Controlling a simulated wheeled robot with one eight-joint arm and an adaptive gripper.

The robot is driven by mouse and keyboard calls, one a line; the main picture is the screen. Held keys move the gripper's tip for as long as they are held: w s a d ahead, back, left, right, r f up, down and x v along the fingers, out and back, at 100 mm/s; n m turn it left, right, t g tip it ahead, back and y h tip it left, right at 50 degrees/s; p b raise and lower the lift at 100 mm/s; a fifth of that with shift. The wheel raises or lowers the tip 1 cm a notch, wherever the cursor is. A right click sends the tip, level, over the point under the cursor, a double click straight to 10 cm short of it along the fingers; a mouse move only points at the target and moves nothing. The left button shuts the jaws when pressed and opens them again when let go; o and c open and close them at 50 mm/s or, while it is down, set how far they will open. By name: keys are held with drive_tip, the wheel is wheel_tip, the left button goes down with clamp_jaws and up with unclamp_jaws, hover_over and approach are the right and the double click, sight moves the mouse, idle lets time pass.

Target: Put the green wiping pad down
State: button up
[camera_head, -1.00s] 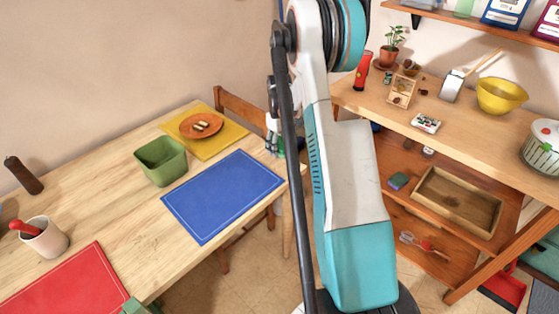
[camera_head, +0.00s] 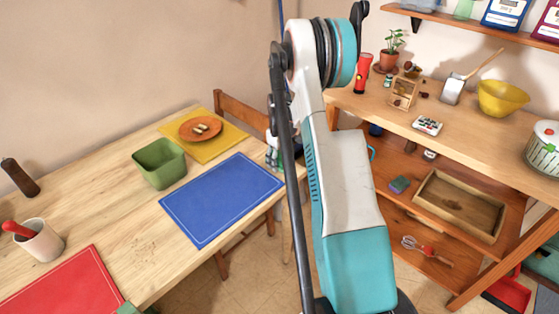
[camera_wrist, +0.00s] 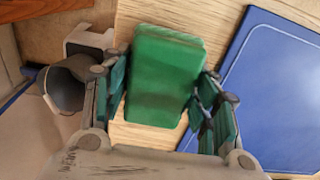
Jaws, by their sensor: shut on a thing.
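The green wiping pad (camera_wrist: 167,58) is a rounded green block in the wrist view, between the fingers of my gripper (camera_wrist: 163,78). My gripper is shut on it. Below the pad is the pale wooden table (camera_wrist: 128,133), close to the edge of the blue mat (camera_wrist: 275,90). I cannot tell whether the pad touches the wood. In the head view my gripper (camera_head: 273,155) shows small beside my arm, near the table's right end, and the pad cannot be made out there.
The blue mat (camera_head: 220,198) lies left of my gripper in the head view. A green bin (camera_head: 160,163) and a yellow mat (camera_head: 225,147) with an orange plate (camera_head: 200,129) are farther back. A wooden chair (camera_head: 238,112) stands behind the table. Shelves (camera_head: 450,120) stand at right.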

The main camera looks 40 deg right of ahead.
sight(280, 157)
drive_tip(key=shift+s+a+f, duration=0.1)
drive_tip(key=shift+f, duration=0.25)
drive_tip(key=shift+f+b, duration=0.15)
drive_tip(key=shift+b, duration=0.2)
drive_tip(key=shift+c, duration=1)
drive_tip(key=o, duration=1)
drive_tip(key=shift+s, duration=0.1)
drive_tip(key=o, duration=0.3)
drive_tip(key=shift+f, duration=0.25)
drive_tip(key=shift+r, duration=0.1)
drive_tip(key=shift+r, duration=0.1)
wheel_tip(280, 157, up, 13)
drive_tip(key=p, duration=0.5)
drive_tip(key=shift+w+r+p, duration=0.15)
drive_tip(key=shift+w+p, duration=0.05)
drive_tip(key=shift+p, duration=0.1)
